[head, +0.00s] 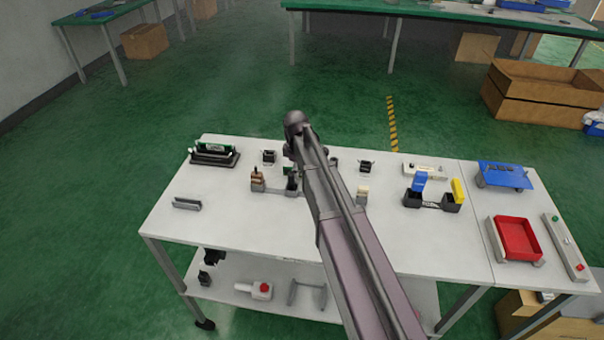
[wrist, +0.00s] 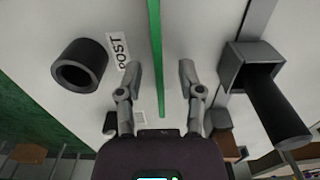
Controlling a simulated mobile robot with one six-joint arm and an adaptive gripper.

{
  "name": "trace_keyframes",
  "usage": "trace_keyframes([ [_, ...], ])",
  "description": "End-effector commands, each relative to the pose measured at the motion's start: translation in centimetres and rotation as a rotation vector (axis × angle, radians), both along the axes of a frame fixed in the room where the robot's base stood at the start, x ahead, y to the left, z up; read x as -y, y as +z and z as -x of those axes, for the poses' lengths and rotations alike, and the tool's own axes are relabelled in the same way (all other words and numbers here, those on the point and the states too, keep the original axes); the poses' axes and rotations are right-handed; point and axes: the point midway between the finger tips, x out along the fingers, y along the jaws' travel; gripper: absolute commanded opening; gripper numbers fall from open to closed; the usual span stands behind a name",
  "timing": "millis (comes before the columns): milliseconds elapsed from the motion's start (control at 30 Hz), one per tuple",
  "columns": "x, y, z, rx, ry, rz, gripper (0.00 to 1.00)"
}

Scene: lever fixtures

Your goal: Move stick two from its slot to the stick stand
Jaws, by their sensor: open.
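In the wrist view my gripper (wrist: 160,68) is open, with its two fingers apart. A thin green strip (wrist: 155,45) runs between the fingers, apart from both; I cannot tell whether it is a stick. A round black holder (wrist: 80,66) stands at left beside a label reading "POST". A square dark holder (wrist: 238,70) with a dark cylinder (wrist: 277,110) in it is at right. In the head view my arm hides the table's middle and most of my gripper. A brown-topped piece (head: 257,174) stands in a dark holder left of the arm. Which piece is stick two is unclear.
On the white table (head: 240,225) are a black-and-green fixture (head: 213,155), small black fixtures (head: 268,157) (head: 366,166), blue (head: 420,181) and yellow (head: 458,190) pieces in dark holders, and a red tray (head: 516,239). The front left of the table is mostly clear.

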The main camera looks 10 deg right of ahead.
Motion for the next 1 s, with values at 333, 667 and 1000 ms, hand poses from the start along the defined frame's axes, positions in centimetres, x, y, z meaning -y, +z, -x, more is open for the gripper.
trace_keyframes([
  [333,0.0,0.0,0.0,0.0,0.0,0.0,0.0],
  [667,0.0,0.0,0.0,0.0,0.0,0.0,0.0],
  [1000,0.0,0.91,0.0,0.0,0.0,0.0,0.0],
])
